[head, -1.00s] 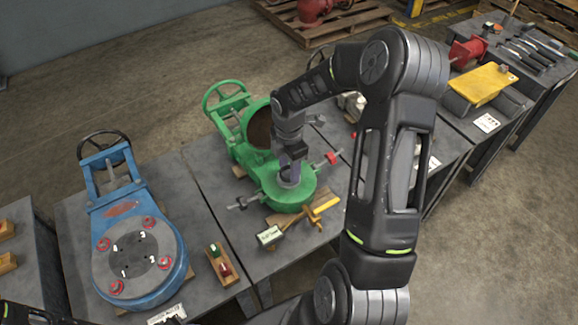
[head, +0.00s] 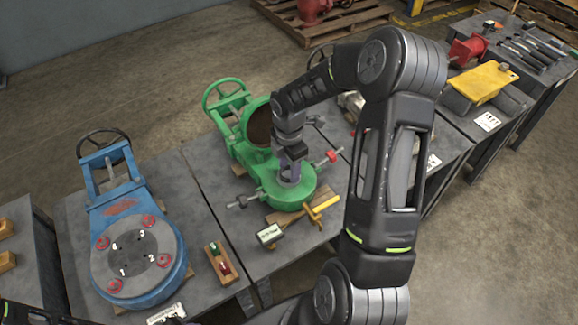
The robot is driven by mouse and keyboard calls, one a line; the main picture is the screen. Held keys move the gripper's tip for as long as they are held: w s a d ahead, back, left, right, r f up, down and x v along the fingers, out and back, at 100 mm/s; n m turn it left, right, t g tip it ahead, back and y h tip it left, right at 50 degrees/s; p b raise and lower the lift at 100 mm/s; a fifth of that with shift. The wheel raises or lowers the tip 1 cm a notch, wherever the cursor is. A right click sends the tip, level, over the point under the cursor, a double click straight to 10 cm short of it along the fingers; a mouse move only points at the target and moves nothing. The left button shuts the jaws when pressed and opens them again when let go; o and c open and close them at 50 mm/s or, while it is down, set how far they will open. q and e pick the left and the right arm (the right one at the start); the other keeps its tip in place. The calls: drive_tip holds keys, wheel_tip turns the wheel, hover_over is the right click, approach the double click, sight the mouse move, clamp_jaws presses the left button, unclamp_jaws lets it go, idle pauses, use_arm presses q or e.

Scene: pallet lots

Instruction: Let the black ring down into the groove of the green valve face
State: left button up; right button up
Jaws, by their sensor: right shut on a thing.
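The green valve (head: 301,196) lies on the middle table, with its round face at the near end and its handwheel at the far end. My right gripper (head: 290,172) points down over the green valve face, low and close to it. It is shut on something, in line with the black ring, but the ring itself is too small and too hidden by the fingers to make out. The groove is also hidden under the gripper, and I cannot tell whether the ring touches the face. My left gripper does not show.
A blue valve (head: 168,275) with red nuts stands on the left table, beside a small wooden block (head: 218,262). Metal clamps (head: 242,201) flank the green valve face. A yellow part (head: 482,84) sits far right.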

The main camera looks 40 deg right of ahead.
drive_tip(key=shift+f, duration=0.3)
idle(0.4)
drive_tip(key=o, duration=1.4)
drive_tip(key=shift+o, duration=0.2)
drive_tip(key=shift+r, duration=0.1)
wheel_tip(320, 180, up, 8)
